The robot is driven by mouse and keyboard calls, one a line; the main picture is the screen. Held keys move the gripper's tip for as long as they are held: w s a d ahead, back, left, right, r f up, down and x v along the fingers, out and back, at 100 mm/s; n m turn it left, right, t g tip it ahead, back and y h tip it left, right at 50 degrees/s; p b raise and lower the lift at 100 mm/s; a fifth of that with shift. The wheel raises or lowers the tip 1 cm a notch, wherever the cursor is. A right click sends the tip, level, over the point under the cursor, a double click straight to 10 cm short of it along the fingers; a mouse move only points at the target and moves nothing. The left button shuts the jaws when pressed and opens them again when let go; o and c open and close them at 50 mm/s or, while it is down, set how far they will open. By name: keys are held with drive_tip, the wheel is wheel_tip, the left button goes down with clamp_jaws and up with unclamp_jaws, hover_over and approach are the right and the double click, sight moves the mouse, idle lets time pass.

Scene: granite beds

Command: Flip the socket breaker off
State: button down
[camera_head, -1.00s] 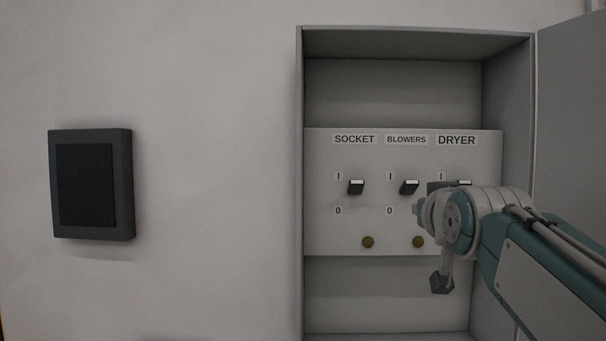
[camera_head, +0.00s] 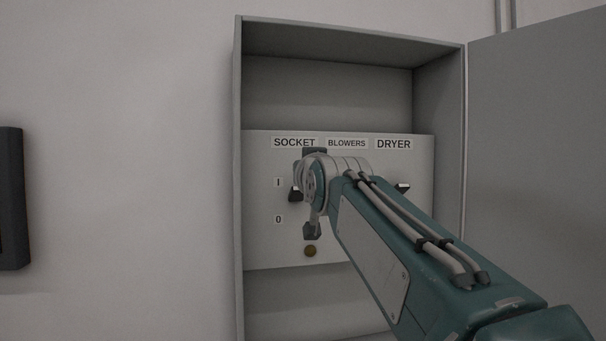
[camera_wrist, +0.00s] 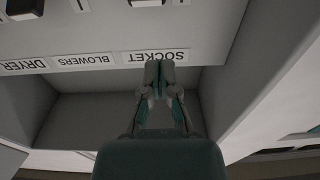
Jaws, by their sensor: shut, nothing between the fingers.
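The black socket breaker lever (camera_head: 296,194) stands on the grey panel under the SOCKET label (camera_head: 294,142), nearer the I mark than the 0 mark. My wrist covers part of it in the head view. In the wrist view, which is upside down, the lever (camera_wrist: 150,3) is cut by the top edge. My gripper (camera_wrist: 158,68) is shut and empty, with its fingertips over the edge of the SOCKET label.
The DRYER lever (camera_head: 402,188) shows right of my arm; the BLOWERS lever is hidden in the head view. The panel sits in an open grey cabinet (camera_head: 239,180) with side walls and an open door (camera_head: 540,130) on the right. A dark wall box (camera_head: 12,200) is at far left.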

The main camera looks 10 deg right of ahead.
sight(297, 194)
drive_tip(key=w, duration=0.2)
drive_tip(key=w+d, duration=0.1)
drive_tip(key=w, duration=0.2)
drive_tip(key=shift+w+d+r, duration=0.15)
drive_tip(key=shift+w+d, duration=0.25)
drive_tip(key=shift+w, duration=0.4)
drive_tip(key=shift+w+a, duration=0.35)
drive_tip(key=shift+w, duration=0.15)
drive_tip(key=shift+s+a+f, duration=0.35)
drive_tip(key=shift+s+a, duration=0.05)
drive_tip(key=shift+s, duration=0.05)
drive_tip(key=shift+s+d+f, duration=0.3)
drive_tip(key=shift+s+f, duration=0.1)
drive_tip(key=shift+f, duration=0.2)
drive_tip(key=shift+s+d+f, duration=0.25)
drive_tip(key=shift+s+f, duration=0.1)
drive_tip(key=shift+f, duration=0.2)
drive_tip(key=shift+a, duration=0.15)
drive_tip(key=shift+a, duration=0.2)
drive_tip(key=shift+d+f+t, duration=0.15)
drive_tip(key=shift+d+t, duration=0.1)
drive_tip(key=shift+t, duration=0.15)
